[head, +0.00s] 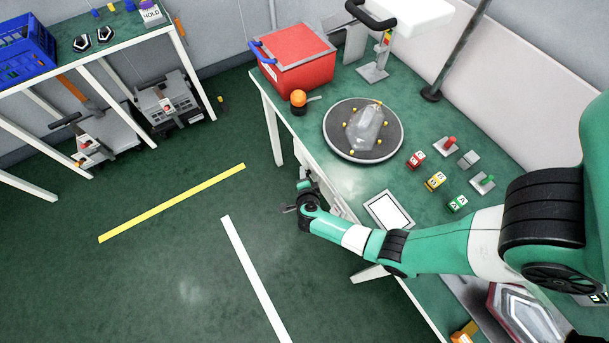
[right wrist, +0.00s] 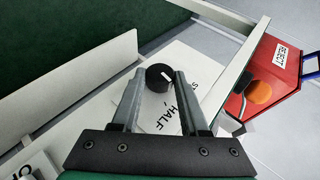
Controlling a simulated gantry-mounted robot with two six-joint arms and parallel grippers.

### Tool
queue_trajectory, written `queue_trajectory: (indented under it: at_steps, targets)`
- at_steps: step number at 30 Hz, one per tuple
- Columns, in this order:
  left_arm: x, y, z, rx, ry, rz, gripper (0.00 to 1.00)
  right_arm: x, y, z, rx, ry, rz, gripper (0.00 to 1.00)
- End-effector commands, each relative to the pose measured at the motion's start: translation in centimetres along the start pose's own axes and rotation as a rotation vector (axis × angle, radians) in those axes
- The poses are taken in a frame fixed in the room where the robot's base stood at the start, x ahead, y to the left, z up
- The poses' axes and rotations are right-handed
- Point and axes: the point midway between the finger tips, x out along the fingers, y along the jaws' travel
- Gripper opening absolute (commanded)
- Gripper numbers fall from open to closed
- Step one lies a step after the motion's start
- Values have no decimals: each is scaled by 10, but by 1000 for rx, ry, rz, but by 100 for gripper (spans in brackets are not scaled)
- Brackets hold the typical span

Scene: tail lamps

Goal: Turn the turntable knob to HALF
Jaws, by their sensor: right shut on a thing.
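The turntable knob (right wrist: 158,78) is a round black knob with a short white mark, on a white panel below the table edge. The mark lies on the right part of its face. The word HALF (right wrist: 170,121) is printed below it, with another label starting with S to the right, partly hidden by a finger. My right gripper (right wrist: 158,88) is shut on the knob, one finger on each side. In the head view my right gripper (head: 297,207) is at the table's front side. The round turntable (head: 333,142) carries a clear lamp part (head: 367,130). My left gripper is out of view.
A red bin (head: 297,60) and an orange push button (head: 298,98) are at the table's left end. Coloured blocks (head: 435,181) and small switches (head: 447,146) lie right of the turntable. A white-framed tablet (head: 389,211) lies near the front edge.

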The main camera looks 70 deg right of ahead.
Motion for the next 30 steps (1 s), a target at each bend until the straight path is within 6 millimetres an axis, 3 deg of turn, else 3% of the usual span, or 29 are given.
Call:
queue_trajectory:
  at_steps: [13,30]
  targets:
    - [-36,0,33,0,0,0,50,4,9,1,110,1,-269,0]
    - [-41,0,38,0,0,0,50,2,7,0,137,4,-327,0]
